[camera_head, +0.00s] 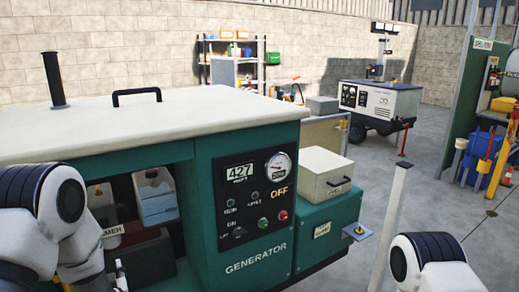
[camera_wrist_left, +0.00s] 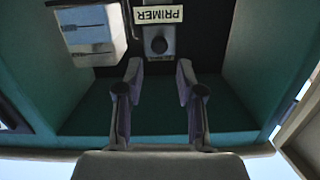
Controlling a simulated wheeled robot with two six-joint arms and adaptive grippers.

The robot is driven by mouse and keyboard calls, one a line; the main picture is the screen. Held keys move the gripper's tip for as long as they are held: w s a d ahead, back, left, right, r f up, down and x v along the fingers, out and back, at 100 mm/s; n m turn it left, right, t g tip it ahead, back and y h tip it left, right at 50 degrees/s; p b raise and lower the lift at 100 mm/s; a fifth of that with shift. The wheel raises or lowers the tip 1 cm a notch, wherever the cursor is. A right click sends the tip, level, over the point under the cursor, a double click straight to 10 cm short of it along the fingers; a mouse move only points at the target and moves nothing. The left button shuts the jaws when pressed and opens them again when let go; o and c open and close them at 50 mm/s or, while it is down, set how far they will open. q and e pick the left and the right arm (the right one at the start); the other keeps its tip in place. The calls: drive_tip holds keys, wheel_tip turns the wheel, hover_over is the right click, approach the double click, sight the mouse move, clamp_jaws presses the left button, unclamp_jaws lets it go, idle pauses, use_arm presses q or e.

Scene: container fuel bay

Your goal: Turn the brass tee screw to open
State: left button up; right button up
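I cannot make out a brass tee screw for certain in either view. The green generator (camera_head: 255,235) has an open bay at its left front. In the head view my left arm covers part of the bay. My right gripper is out of view.
A pale translucent container (camera_head: 155,196) sits in the bay. A cream box (camera_head: 327,173) stands on the generator's right side. A small blue plate (camera_head: 358,233) with a brass-coloured bit juts out near a pale post (camera_head: 392,225).

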use_arm(q)
drive_tip(key=s+d+f+m+g+h, duration=0.2)
drive_tip(key=s+d+f+g+h, duration=0.1)
drive_tip(key=s+f, duration=0.7)
drive_tip(key=s+d+f+m+g+h, duration=0.2)
drive_tip(key=s+d+f+g+h, duration=0.15)
drive_tip(key=s+f, duration=0.6)
drive_tip(key=s+d+f+g, duration=0.2)
drive_tip(key=s, duration=0.3)
drive_tip(key=s+d+f+g+h, duration=0.1)
drive_tip(key=s+d+f+g, duration=0.1)
drive_tip(key=s, duration=0.3)
drive_tip(key=s+d+f+m+g+h, duration=0.1)
drive_tip(key=s+d+f+g, duration=0.1)
drive_tip(key=s, duration=0.3)
drive_tip(key=shift+s+f+g, duration=0.35)
drive_tip(key=shift+g, duration=0.5)
